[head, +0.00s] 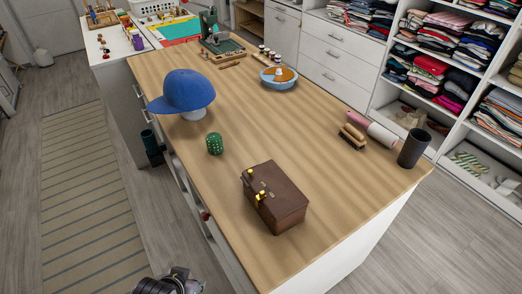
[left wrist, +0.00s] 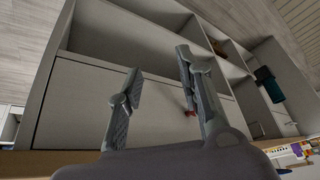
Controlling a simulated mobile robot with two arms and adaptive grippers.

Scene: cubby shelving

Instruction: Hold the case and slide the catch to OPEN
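A dark brown case (head: 285,202) sits closed on the wooden worktop, near its front edge. On its left-facing side are small brass-yellow pieces (head: 260,196) that look like the catch; they are too small to tell the slide position or read any marking. My left gripper shows in the left wrist view (left wrist: 160,68), with its two fingers spread apart and nothing between them. It faces the side of the cabinet below the worktop, away from the case. My right gripper is in neither view.
The worktop (head: 330,150) is clear around the case. Open cubbies show in the left wrist view.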

